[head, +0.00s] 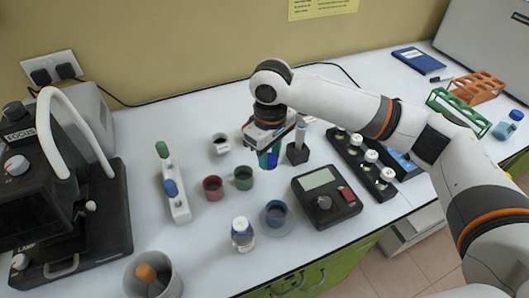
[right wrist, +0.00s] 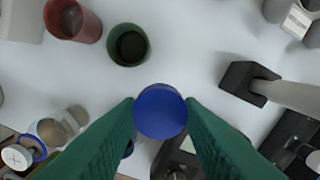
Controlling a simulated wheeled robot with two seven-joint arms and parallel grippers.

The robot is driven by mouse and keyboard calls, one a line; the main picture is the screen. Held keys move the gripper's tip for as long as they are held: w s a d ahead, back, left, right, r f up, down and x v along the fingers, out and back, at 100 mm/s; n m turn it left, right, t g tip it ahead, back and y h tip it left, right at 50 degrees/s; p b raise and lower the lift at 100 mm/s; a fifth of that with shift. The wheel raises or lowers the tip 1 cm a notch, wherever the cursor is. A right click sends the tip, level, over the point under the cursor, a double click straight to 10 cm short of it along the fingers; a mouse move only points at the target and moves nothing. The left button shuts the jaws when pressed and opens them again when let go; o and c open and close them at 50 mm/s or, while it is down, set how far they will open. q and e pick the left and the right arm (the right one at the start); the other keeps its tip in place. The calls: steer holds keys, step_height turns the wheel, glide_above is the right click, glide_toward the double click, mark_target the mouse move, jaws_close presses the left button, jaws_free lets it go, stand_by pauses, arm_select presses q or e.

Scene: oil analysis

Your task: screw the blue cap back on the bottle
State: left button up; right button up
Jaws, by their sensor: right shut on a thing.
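My right gripper (head: 269,152) is over the middle of the table, pointing down. In the right wrist view its green fingers (right wrist: 161,112) are shut on the blue cap (right wrist: 160,111), one finger on each side. The cap (head: 271,161) shows partly below the gripper in the head view. My left gripper is not in view.
Near the gripper are a green cup (head: 243,178), a red cup (head: 213,188), a black holder with a rod (head: 298,154) and a meter (head: 326,199). A blue cup (head: 276,212) stands beside the bottle. A black vial rack (head: 345,161) is right; a microscope (head: 60,200) is left.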

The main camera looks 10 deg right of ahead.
steer(key=s+d+m, duration=0.2)
steer(key=s, duration=0.2)
steer(key=s+d+f+m, duration=0.1)
steer(key=s+d+m, duration=0.1)
steer(key=s+d, duration=0.1)
steer(key=s+d+m, duration=0.3)
steer(key=s, duration=0.2)
steer(key=shift+s+f, duration=0.15)
steer(key=shift+f, duration=0.25)
